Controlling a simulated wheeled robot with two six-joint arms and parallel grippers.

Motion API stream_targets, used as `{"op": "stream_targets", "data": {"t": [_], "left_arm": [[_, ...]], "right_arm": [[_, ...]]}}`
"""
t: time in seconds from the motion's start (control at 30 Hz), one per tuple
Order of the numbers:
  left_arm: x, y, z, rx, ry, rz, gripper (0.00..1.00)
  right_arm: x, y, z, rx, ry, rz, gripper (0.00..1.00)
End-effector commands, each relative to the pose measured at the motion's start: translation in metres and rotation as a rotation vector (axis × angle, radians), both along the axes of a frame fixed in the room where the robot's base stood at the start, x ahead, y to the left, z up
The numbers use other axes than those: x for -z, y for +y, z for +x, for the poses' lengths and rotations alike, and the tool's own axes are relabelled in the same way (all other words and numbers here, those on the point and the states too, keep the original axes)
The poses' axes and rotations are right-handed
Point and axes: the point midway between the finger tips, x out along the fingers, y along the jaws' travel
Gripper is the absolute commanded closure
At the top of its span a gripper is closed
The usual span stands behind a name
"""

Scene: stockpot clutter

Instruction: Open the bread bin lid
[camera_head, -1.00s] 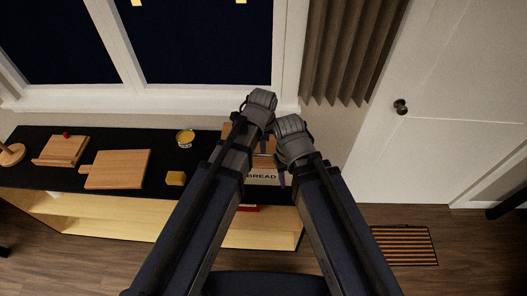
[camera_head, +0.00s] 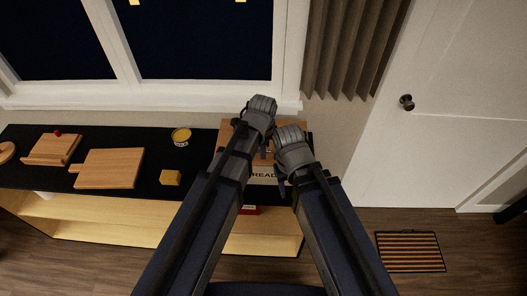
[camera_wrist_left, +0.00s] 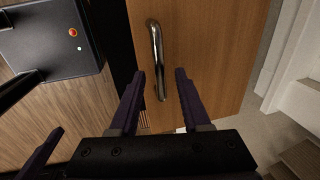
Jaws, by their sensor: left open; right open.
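The bread bin (camera_head: 263,175) is a wooden box with a pale front label, partly readable as "READ", at the right end of the dark counter. My arms hide much of it. The left wrist view shows its wooden face (camera_wrist_left: 215,45) with a shiny metal bar handle (camera_wrist_left: 156,50). My left gripper (camera_wrist_left: 161,74) is open, with a fingertip on either side of the handle's near end; I cannot tell whether they touch it. The lid looks shut. My right gripper (camera_head: 283,186) is beside the bin's front, partly hidden by its wrist, and open.
On the counter (camera_head: 204,183) are a cutting board (camera_head: 110,168), a yellow block (camera_head: 171,178), a yellow-topped can (camera_head: 181,137) and a wooden stand (camera_head: 50,150). A window is behind, a curtain (camera_head: 350,45) and white door (camera_head: 450,90) at right. A striped mat (camera_head: 410,252) lies on the floor.

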Motion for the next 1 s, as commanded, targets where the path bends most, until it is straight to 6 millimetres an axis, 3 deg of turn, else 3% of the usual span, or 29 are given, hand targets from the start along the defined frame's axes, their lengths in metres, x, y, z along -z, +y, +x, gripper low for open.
{"op": "stream_targets", "data": {"t": [0.2, 0.63, 1.0], "left_arm": [[-0.0005, 0.0001, 0.0, 0.0, 0.0, 0.0, 0.53], [-0.0005, 0.0, -0.0001, 0.0, 0.0, 0.0, 1.0], [-0.0004, -0.0001, -0.0001, 0.0, 0.0, 0.0, 1.0]], "right_arm": [[-0.0005, 0.0001, 0.0, 0.0, 0.0, 0.0, 0.5], [-0.0005, 0.0001, 0.0, 0.0, 0.0, 0.0, 0.5], [-0.0004, 0.0, 0.0, 0.0, 0.0, 0.0, 0.5]]}}
